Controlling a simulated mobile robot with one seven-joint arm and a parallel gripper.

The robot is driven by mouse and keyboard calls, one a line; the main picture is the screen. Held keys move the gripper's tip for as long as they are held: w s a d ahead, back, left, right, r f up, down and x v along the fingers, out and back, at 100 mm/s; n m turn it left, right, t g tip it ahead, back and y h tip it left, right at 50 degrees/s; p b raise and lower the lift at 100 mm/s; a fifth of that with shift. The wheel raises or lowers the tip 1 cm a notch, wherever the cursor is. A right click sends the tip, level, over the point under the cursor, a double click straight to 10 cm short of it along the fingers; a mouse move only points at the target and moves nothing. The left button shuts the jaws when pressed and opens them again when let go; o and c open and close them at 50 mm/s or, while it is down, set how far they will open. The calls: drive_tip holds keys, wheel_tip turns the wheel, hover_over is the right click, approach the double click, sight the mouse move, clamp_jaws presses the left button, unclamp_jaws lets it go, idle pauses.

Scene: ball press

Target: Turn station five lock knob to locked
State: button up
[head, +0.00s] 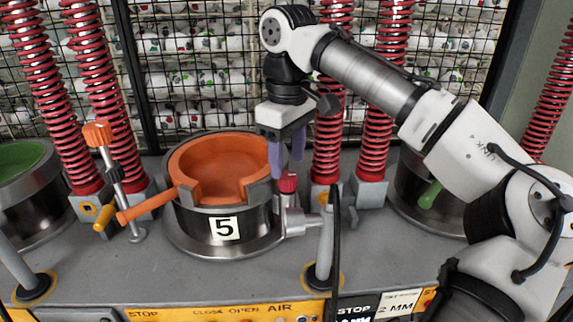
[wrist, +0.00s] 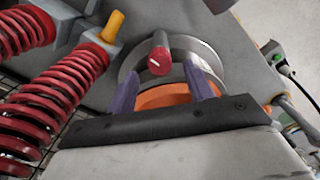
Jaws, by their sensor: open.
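Station five is a dark metal pot with an orange ring inside (head: 195,190) and a white "5" label on its front. Its lock knob is the small red knob (head: 288,184) on a metal fitting at the pot's right front. The knob also shows in the wrist view (wrist: 160,62), with a pale line on its top. My gripper (head: 287,167) has two purple fingers pointing down, open and empty. The fingertips are just above the knob in the head view. In the wrist view the knob appears between the fingertips (wrist: 159,72); whether they touch it is unclear.
Red springs (head: 327,110) stand behind the pot. An orange handle (head: 145,207) and an orange-topped lever (head: 98,135) are at its left. A grey post (head: 325,245) rises in front right. A green-lined pot (head: 20,160) is at far left. Black mesh closes the back.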

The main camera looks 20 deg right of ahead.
sight(287, 175)
drive_tip(key=shift+f, duration=1.45)
drive_tip(key=shift+w, duration=0.1)
drive_tip(key=c, duration=1)
drive_tip(key=shift+p, duration=0.3)
drive_tip(key=m+p, duration=0.3)
drive_tip(key=m, duration=0.3)
drive_tip(key=shift+r, duration=0.15)
drive_tip(key=shift+m+p, duration=1.35)
drive_tip(key=shift+m, duration=0.05)
drive_tip(key=shift+f, duration=0.2)
